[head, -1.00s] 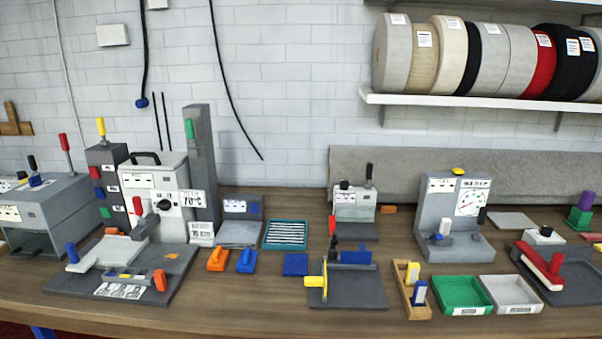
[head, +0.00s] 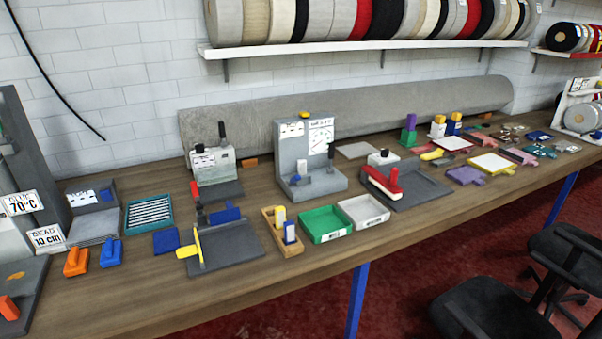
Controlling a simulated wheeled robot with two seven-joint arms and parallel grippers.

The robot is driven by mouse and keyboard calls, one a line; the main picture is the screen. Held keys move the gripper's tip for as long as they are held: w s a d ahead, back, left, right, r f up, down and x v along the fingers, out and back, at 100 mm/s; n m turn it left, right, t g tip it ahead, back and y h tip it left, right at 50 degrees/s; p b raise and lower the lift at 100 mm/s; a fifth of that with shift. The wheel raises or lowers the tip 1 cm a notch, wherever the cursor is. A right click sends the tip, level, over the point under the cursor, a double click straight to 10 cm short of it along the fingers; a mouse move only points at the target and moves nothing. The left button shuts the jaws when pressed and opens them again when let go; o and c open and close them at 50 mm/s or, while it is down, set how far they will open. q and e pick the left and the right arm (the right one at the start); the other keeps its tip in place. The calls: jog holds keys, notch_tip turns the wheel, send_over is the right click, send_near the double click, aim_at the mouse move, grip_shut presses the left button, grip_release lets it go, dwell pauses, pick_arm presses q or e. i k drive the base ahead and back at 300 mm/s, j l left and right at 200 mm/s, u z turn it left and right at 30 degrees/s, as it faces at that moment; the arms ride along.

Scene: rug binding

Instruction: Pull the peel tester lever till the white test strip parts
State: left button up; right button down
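The peel tester (head: 291,152) stands upright on the bench in the middle of the head view. It is a grey stand with a white dial plate on its back panel and a yellow knob on top. A lever with a dark handle (head: 331,152) stands up at its right side. A small white piece (head: 302,167) sits at its front beside a blue part; I cannot tell whether this is the test strip or whether it is whole. Neither of my grippers is in view.
Green (head: 325,236) and white (head: 386,222) trays lie in front of the tester. A wooden holder (head: 269,230) stands left of them. A grey board with a red-handled tool (head: 382,186) is to the right. Black chairs (head: 490,310) stand at the lower right.

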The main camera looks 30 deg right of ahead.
aim_at(331, 147)
jog(key=i+l+z, duration=0.2)
jog(key=l, duration=1.2)
jog(key=k+l, duration=0.05)
jog(key=k, duration=0.05)
